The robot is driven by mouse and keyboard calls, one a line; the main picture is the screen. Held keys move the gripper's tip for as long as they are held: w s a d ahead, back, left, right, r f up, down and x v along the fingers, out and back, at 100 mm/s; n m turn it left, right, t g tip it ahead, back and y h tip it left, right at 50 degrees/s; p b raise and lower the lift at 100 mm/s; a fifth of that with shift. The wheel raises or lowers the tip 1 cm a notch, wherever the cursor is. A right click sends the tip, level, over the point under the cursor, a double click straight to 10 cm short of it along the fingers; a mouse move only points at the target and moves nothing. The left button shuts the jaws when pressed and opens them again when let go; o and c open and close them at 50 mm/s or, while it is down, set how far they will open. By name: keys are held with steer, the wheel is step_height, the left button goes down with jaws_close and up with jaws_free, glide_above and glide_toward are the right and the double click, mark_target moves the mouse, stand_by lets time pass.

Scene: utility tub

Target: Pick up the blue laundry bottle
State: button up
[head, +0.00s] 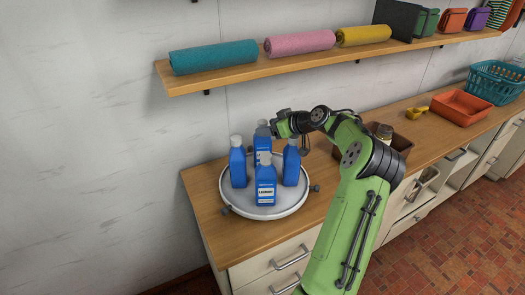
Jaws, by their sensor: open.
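Several blue bottles with pale caps stand upright on a round white tray (225,200) on the wooden counter. The front blue bottle (266,190) faces me with a white label; its small print looks like "LAUNDRY". Another blue bottle (238,168) stands at the left, one blue bottle (291,168) at the right and one blue bottle (262,143) at the back, partly hidden by the front one. My gripper (277,127) is open, above the tray near the back and right bottles' caps. Its fingers are small and dark, and I see no bottle held.
A shelf (230,77) with rolled teal, pink and yellow towels hangs above the counter. A brown bin (400,143) stands behind my arm, with a yellow object (416,112), an orange tub (463,107) and a teal basket (497,82) farther right. Small knobs stick out around the tray rim.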

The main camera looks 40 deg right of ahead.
steer(key=shift+w+f, duration=0.25)
steer(key=shift+w, duration=0.4)
steer(key=shift+s, duration=0.1)
steer(key=shift+c, duration=0.5)
jaws_close()
